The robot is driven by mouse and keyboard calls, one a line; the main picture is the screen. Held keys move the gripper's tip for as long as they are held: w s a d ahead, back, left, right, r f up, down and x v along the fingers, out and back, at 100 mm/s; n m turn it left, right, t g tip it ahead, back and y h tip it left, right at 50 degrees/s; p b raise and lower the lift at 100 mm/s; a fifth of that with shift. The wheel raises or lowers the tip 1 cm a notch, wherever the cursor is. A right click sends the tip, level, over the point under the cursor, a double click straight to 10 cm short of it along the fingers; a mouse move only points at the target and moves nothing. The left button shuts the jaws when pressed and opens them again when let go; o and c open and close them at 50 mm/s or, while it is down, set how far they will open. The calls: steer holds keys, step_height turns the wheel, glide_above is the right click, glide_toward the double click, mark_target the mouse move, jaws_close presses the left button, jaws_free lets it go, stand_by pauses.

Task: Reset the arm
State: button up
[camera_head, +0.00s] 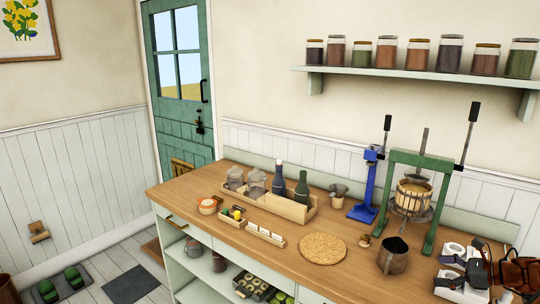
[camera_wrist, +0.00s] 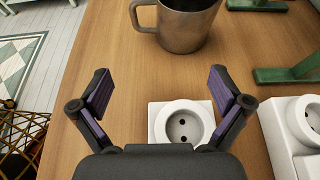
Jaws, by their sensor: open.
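My gripper (camera_wrist: 160,92) is open in the wrist view. Its two dark fingers with purple pads are spread wide and nothing is between the pads. A white socket block (camera_wrist: 181,126) lies on the wooden counter below, just in front of the palm, showing between the fingers. In the head view my gripper is hard to make out among dark and white shapes at the lower right.
A metal mug (camera_wrist: 186,22) stands on the counter ahead of my gripper. Green press feet (camera_wrist: 290,75) and another white socket block (camera_wrist: 294,125) are to the right. In the head view, a cork mat (camera_head: 322,248) and wooden tray (camera_head: 296,211) occupy the counter.

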steer(key=a+r+n+g+y, duration=0.1)
steer(key=a+r+n+g, duration=0.15)
steer(key=a, duration=0.75)
steer(key=a+r+n+g, duration=0.2)
steer(key=a+r+n, duration=0.2)
steer(key=a, duration=0.5)
steer(key=s+a+r+n+g+h, duration=0.1)
steer(key=s+a+r+n+g, duration=0.2)
steer(key=a, duration=0.4)
steer(key=s+a+r+n+g+h, duration=0.1)
steer(key=s+a+n, duration=0.3)
steer(key=s+a, duration=0.25)
steer(key=s+a+n+g+h, duration=0.35)
steer(key=s+a+n, duration=0.3)
steer(key=s, duration=0.75)
steer(key=s+d+f+n+h, duration=0.1)
steer(key=s+n+h, duration=0.1)
steer(key=s, duration=0.5)
steer(key=s+d+f+n+t+h, duration=0.1)
steer(key=s+n+h, duration=0.2)
steer(key=s, duration=0.4)
steer(key=shift+s+d+f+n, duration=0.25)
steer(key=shift+f+n, duration=0.1)
steer(key=shift+n, duration=0.25)
